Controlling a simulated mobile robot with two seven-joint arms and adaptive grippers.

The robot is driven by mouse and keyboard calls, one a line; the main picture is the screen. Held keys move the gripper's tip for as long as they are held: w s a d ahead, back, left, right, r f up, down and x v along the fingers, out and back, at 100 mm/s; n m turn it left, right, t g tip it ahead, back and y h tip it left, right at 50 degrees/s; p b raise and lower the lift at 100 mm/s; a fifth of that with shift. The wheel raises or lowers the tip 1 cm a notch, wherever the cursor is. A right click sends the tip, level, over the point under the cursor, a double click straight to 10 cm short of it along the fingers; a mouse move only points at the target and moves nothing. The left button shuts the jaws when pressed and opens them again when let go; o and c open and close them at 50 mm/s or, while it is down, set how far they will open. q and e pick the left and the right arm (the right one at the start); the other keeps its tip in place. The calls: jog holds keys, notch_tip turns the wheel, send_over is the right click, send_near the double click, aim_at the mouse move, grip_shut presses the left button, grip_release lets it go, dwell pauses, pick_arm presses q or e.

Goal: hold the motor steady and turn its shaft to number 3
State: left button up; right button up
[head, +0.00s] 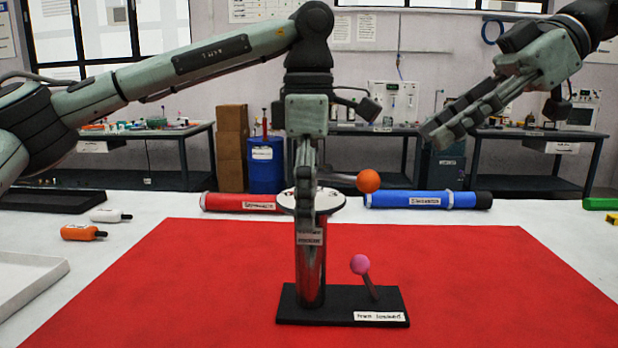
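The motor stands upright on the red mat: a shiny cylinder (319,262) on a black base (340,315) with a white label. A pale disc (330,200) caps it; any numbers on it are too small to read. An orange ball (368,181) on a grey crank sits right of the disc. A pink ball (360,264) tops a slanted rod on the base. My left gripper (307,225) points down at the motor, one finger in front of disc and cylinder; its other finger and any contact are hidden. My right gripper (434,137) is raised, empty, up and right of the motor, seen edge-on.
Behind the motor lie a red tube (240,202) and a blue tube (420,200). Orange (82,232) and white (106,215) bottles and a pale tray (28,283) are at left. A green block (600,204) is at right. The red mat (490,275) is clear around the base.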

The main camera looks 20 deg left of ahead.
pick_arm(q)
jog(key=shift+f, duration=1.2)
jog(key=c, duration=1.9)
